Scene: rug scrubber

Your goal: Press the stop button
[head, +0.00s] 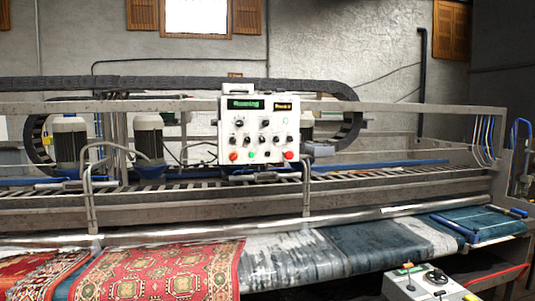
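A white control panel (260,128) stands upright on the frame of the rug machine, near the middle of the head view. Its left green display (245,104) appears to read "Running". A second, smaller display (284,107) has orange text too small to read surely. Along its bottom row are a red button (233,156) at the left, a green button (251,154), and a larger red button (288,155) at the right. Button labels are not legible, so I cannot tell which red one is the stop button. Neither of my grippers is in view.
Red patterned rugs (160,272) and a wet blue-grey rug (370,243) lie along the machine's front. Bent metal rails (91,190) stand left of the panel. A second white control box (425,284) with a black knob sits at the lower right. Space directly before the panel looks clear.

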